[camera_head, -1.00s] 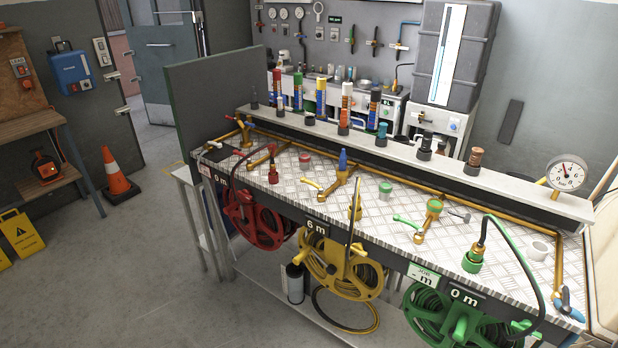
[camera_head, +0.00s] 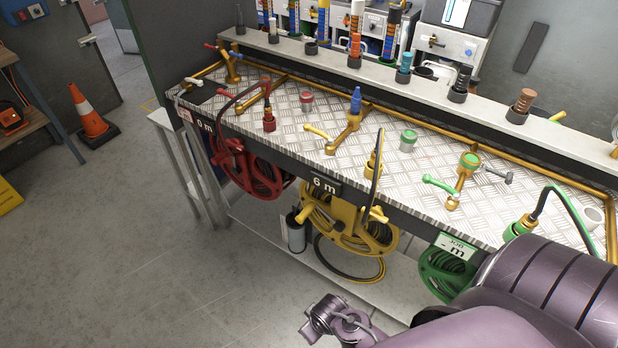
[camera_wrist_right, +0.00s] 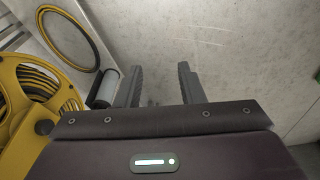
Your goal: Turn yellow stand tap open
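The yellow stand tap (camera_head: 350,120) is a brass fitting on the metal bench top, with a blue top piece and a yellow lever (camera_head: 318,131) pointing left. My right arm comes in from the lower right of the head view. Its end (camera_head: 328,318) is low, in front of the bench and well below the tap, touching nothing that I can see. In the right wrist view my right gripper (camera_wrist_right: 160,86) has its fingers apart with only grey floor between them. The tap is not in the wrist view. My left gripper is not in view.
The yellow hose reel (camera_head: 345,225) hangs on the bench front and shows in the wrist view (camera_wrist_right: 38,90). The floor in front is clear.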

